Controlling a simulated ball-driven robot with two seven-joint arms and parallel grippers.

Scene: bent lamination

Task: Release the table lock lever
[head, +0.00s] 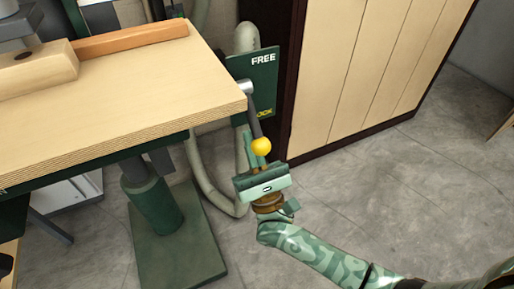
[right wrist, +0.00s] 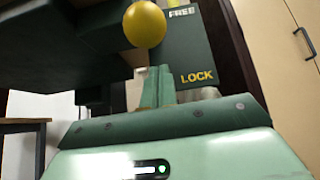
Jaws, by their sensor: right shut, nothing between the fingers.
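The table lock lever (head: 255,118) is a dark rod with a yellow ball knob (head: 261,146). It hangs down from a grey pivot at the table's right corner, beside the word LOCK on a green plate (head: 265,75); FREE is printed higher up. My right gripper (head: 254,142) is shut and empty, fingers pointing up beside the knob. In the right wrist view the knob (right wrist: 145,24) shows above and slightly left of the closed fingertips (right wrist: 158,72); I cannot tell whether they touch. My left gripper is not in view.
The wooden tabletop (head: 120,105) overhangs left of the lever, with wooden pieces (head: 130,40) on it. A green pedestal (head: 155,205) and a pale hose (head: 205,185) stand below. A wooden cabinet (head: 365,70) stands at the right. The floor (head: 400,190) at right is clear.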

